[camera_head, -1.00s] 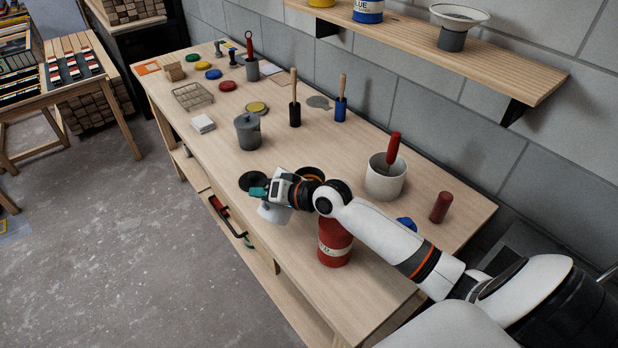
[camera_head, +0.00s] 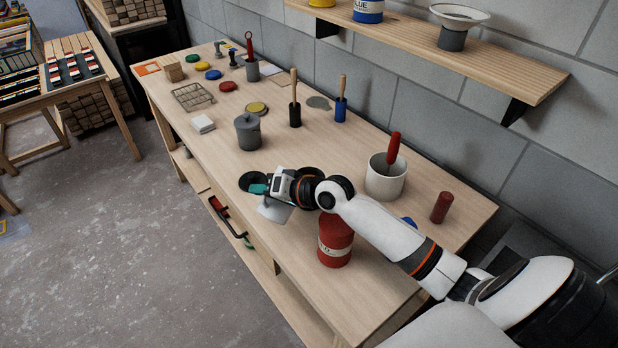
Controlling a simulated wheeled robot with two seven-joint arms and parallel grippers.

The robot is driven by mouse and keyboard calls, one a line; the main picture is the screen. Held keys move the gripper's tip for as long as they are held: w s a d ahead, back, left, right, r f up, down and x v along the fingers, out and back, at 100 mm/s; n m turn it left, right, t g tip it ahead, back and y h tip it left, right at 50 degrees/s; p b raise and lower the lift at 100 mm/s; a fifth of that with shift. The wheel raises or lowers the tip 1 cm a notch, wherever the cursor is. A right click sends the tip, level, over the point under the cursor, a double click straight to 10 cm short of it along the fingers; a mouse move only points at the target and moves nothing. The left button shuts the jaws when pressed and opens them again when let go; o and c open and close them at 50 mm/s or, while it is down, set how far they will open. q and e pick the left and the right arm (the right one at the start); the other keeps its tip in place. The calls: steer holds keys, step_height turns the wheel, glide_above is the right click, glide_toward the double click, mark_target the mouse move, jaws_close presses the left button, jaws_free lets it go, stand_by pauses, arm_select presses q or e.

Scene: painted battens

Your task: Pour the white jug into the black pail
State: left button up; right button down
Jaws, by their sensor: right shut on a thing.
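My right gripper (camera_head: 259,189) reaches in from the right over the front part of the bench, its teal fingertips shut on the white jug (camera_head: 273,212). The jug looks tilted and is partly hidden by the gripper. A round black thing (camera_head: 250,180) lies just beyond the fingertips. A dark round rim (camera_head: 311,172) shows behind my wrist, mostly hidden. I cannot tell for certain which of the two is the black pail. No stream from the jug can be made out. My left gripper is not in view.
A red tin (camera_head: 335,242) stands close in front of my right forearm. A white pot (camera_head: 385,178) with a red-handled tool and a dark red cylinder (camera_head: 441,207) stand to the right. A grey lidded pot (camera_head: 247,132) stands farther back. A shelf (camera_head: 470,60) overhangs the bench.

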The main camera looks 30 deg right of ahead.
mark_target(259, 211)
steer(key=shift+r, duration=0.1)
stand_by(0.3)
steer(key=f, duration=0.1)
steer(key=a+f+n+h+p, duration=0.1)
steer(key=a+f+n+p, duration=0.1)
steer(key=shift+s+f+h, duration=0.3)
steer(key=shift+f, duration=0.1)
steer(key=shift+s+a+f+n+t+h, duration=0.8)
steer(key=shift+a+f+n+h, duration=1.2)
steer(key=shift+f, duration=1.15)
steer(key=shift+n, duration=0.4)
step_height(259, 211, up, 6)
steer(key=p, duration=0.6)
steer(key=shift+w+a, duration=0.1)
steer(key=shift+w, duration=0.05)
